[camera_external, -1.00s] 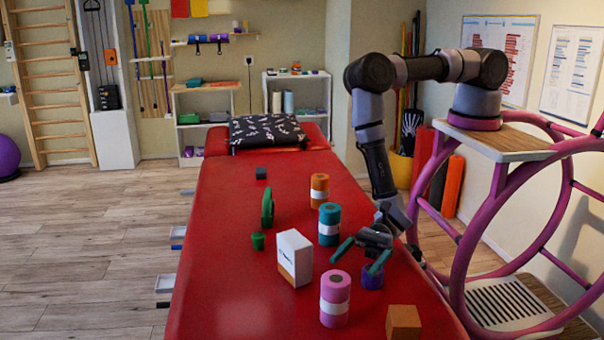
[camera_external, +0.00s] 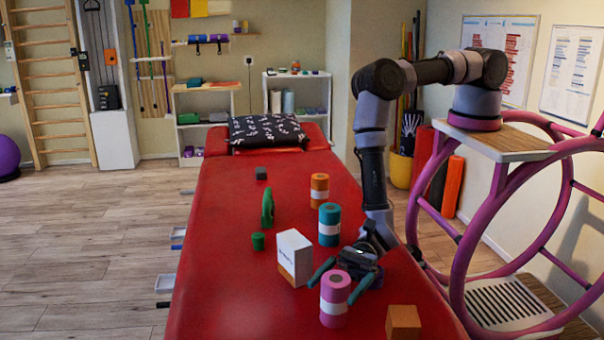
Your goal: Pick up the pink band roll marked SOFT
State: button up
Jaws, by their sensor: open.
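The pink band roll (camera_external: 335,312) stands upright near the front of the red treatment table, with a white label around its middle; the lettering is too small to read. My gripper (camera_external: 331,292) is open and empty, low over the table just behind the roll. Its two teal fingers point toward the camera. One fingertip shows at the left of the roll and the other at its right edge. I cannot tell whether the fingers touch it.
A white-and-orange box (camera_external: 295,258) stands close left of my gripper. A teal roll (camera_external: 329,220) and an orange roll (camera_external: 319,181) stand behind. A purple-blue item (camera_external: 376,281) is partly hidden by my gripper. A wooden block (camera_external: 403,321) lies front right. The red table (camera_external: 225,290) is clear at front left.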

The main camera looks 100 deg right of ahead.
grip_shut()
